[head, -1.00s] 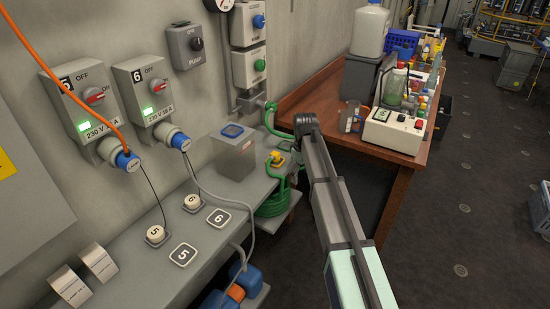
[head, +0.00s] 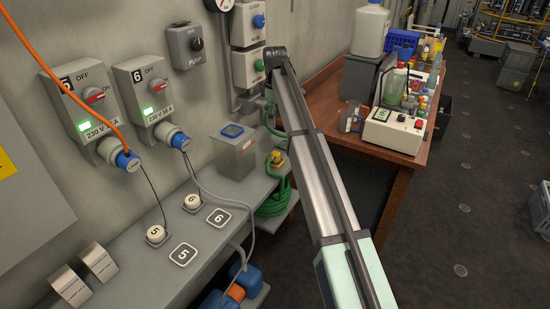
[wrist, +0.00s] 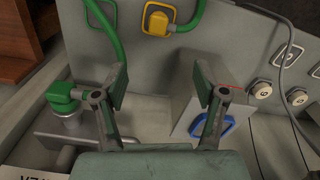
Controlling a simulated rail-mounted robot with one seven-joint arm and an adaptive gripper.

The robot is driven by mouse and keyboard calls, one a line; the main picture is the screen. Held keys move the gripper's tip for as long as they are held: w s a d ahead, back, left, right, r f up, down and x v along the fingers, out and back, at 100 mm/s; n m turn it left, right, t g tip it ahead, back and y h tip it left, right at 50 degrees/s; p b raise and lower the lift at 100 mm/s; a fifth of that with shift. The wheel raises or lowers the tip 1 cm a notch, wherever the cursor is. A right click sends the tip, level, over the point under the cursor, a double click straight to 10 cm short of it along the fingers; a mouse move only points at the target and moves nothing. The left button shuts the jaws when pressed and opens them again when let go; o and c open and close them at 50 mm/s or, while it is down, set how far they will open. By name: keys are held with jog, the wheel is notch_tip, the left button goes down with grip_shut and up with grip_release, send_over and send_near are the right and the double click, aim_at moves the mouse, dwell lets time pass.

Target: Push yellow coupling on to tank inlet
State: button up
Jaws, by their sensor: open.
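The yellow coupling (head: 277,158) sits at the back right of the grey bench, partly behind my arm in the head view. In the wrist view the yellow coupling (wrist: 158,18) is at the top, with a green hose running from it. A grey box-shaped tank (head: 232,156) with a blue square on top stands left of it; its blue-edged top (wrist: 222,130) shows low in the wrist view. I cannot make out which part is the inlet. My gripper (wrist: 162,88) is open and empty, its fingers apart, with the coupling beyond them. The head view does not show the fingers clearly.
Green hose (head: 272,203) lies coiled below the bench edge. A green elbow (wrist: 62,97) sits on a metal fitting at left in the wrist view. Switch boxes (head: 146,88) line the wall. A brown table (head: 322,95) with bottles stands to the right.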

jog(key=p, duration=0.3)
send_near(275, 153)
notch_tip(275, 153, down, 6)
jog(key=shift+s+r, duration=0.15)
jog(key=shift+r, duration=0.1)
jog(key=shift+f, duration=0.15)
jog(key=shift+f+p, duration=1.1)
jog(key=shift+f, duration=1.35)
jog(key=c, duration=1.1)
